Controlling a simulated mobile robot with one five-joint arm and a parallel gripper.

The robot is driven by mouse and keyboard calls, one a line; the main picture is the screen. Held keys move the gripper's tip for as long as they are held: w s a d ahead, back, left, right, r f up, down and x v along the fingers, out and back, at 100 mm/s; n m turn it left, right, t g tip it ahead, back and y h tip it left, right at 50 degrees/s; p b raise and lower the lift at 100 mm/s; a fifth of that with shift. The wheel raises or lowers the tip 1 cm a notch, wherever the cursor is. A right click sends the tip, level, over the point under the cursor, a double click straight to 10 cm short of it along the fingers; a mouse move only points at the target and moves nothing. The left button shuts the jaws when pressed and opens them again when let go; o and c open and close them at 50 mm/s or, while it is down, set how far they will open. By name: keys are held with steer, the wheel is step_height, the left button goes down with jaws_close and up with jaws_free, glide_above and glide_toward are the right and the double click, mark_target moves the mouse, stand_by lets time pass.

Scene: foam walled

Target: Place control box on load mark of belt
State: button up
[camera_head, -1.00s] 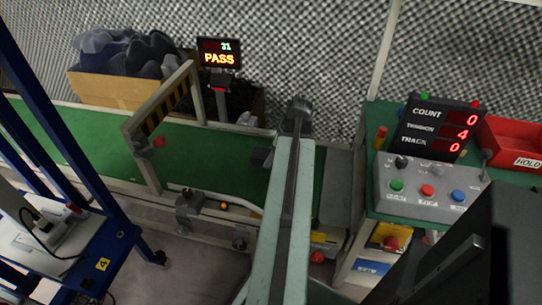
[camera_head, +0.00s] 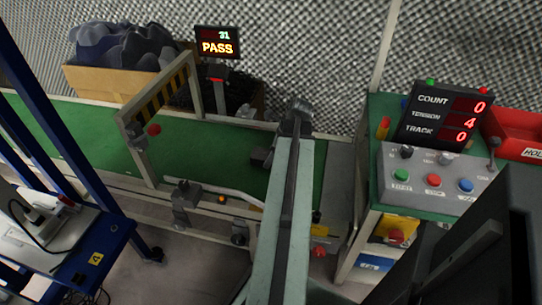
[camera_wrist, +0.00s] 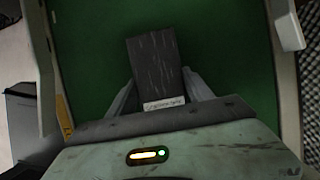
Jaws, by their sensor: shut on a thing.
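My gripper (camera_wrist: 160,86) is shut on a dark, flat-faced box (camera_wrist: 156,62) with a white label at its near end, one finger on each side. The box is over the green belt (camera_wrist: 225,45) in the wrist view; I cannot tell whether it touches the belt. In the head view the green belt (camera_head: 90,125) runs across from the left, and my arm reaches over its right part. My arm hides most of the gripper and box there. No load mark can be made out in either view.
A barred gate (camera_head: 160,110) spans the belt, with a lit PASS display (camera_head: 217,42) behind it. A control panel (camera_head: 432,181) and counter display (camera_head: 443,121) stand at right beside a red bin (camera_head: 516,135). A blue-framed cart (camera_head: 90,250) is at left.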

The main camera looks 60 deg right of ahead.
steer(key=shift+f+b, duration=0.3)
steer(key=shift+f, duration=0.1)
steer(key=o, duration=1.8)
steer(key=shift+o, duration=0.2)
steer(key=shift+r, duration=0.1)
